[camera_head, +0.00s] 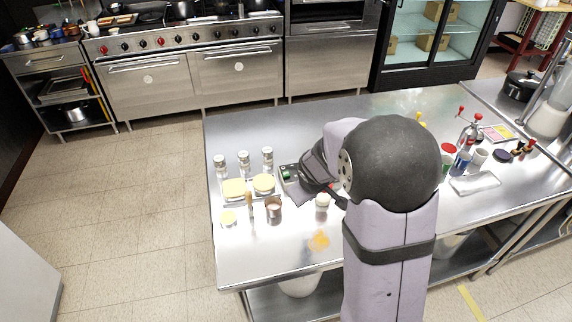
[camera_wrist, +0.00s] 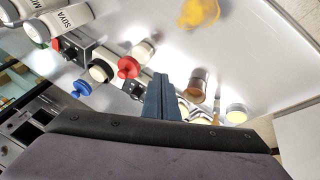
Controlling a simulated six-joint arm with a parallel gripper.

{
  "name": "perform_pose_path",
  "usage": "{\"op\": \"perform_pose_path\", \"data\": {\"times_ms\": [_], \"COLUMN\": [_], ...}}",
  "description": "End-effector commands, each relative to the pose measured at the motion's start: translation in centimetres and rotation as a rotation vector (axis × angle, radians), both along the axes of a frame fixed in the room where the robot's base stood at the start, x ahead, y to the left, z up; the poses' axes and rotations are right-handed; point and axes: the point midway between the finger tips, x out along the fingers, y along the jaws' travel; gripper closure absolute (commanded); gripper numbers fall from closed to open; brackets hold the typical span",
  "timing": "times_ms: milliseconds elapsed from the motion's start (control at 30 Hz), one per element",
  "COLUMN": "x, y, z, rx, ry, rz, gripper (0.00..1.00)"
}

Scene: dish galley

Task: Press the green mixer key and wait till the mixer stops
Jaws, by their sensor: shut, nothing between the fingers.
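A small dark box with a green spot (camera_head: 286,173) sits on the steel table just left of my gripper's dark body in the head view. The green spot looks like a key, but my arm covers the box's right side. My gripper (camera_wrist: 160,80) shows two blue-grey fingers pressed together and empty in the wrist view. No green key is clear in the wrist view, and contact with one cannot be made out. A grey and white machine (camera_head: 547,120) at the far right may be the mixer; whether it runs cannot be told.
A brown-filled cup (camera_head: 274,210), a white jar (camera_head: 322,201) and several shakers stand near the gripper. An orange spill (camera_head: 318,240) lies in front. Red (camera_wrist: 128,67) and blue (camera_wrist: 82,88) knobbed things are left of the fingers in the wrist view.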

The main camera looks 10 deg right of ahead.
Motion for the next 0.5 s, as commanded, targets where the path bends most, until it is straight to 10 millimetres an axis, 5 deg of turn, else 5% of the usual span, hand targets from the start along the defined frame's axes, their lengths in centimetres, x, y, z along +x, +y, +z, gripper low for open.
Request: {"op": "perform_pose_path", "data": {"times_ms": [200,500], "x": [8.8,15.2], "y": [-0.4,1.4], "z": [3.5,4.6], "rx": [-0.055,-0.066], "ry": [-0.151,-0.281], "rz": [0.226,0.497], "gripper": [1.0,1.0]}}
